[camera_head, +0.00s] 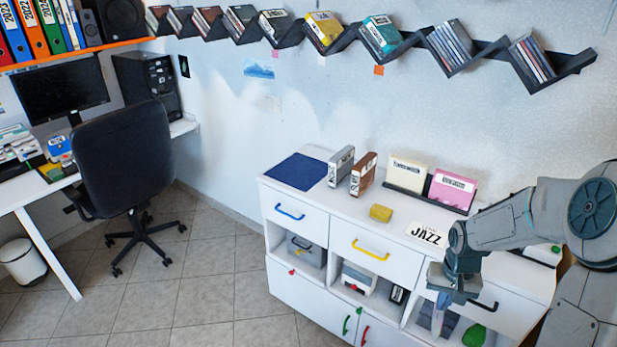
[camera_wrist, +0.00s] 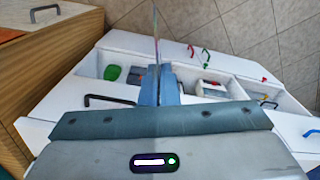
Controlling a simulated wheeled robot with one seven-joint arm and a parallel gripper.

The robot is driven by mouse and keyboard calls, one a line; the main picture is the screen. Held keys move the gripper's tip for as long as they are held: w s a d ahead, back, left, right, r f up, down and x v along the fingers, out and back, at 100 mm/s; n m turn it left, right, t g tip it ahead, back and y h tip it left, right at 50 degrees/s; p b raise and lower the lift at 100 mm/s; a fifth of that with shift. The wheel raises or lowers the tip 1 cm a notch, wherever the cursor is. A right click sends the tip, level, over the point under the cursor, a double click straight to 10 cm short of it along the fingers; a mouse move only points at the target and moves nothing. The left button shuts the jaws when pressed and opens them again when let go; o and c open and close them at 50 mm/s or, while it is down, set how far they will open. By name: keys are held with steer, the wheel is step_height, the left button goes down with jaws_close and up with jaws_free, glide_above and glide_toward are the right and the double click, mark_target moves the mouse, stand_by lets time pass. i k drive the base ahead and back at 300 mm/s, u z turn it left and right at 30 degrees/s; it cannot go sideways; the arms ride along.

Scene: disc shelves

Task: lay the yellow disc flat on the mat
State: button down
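My gripper (camera_head: 455,292) hangs low in front of the right part of the white cabinet. In the wrist view its two blue fingers (camera_wrist: 159,88) are close together on a thin disc (camera_wrist: 156,45), seen edge-on. The disc looks pale and iridescent; I cannot tell whether it is yellow. In the head view a thin edge shows just below the fingers. The dark blue mat (camera_head: 297,171) lies bare on the left of the cabinet top, far from my gripper. Yellow cases (camera_head: 323,28) lean in the zigzag wall shelf.
The cabinet top (camera_head: 340,210) carries grey and brown cases (camera_head: 352,173), a rack with cream and pink cases (camera_head: 452,190), a yellow block (camera_head: 380,213) and a JAZZ card (camera_head: 427,235). Open compartments and drawer handles are near my gripper. A chair (camera_head: 125,160) stands left.

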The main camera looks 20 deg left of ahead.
mark_target(301, 172)
steer(key=u, duration=2.5)
steer(key=i, duration=2.75)
steer(key=z, duration=3.5)
steer(key=i, duration=0.1)
steer(key=u, duration=0.4)
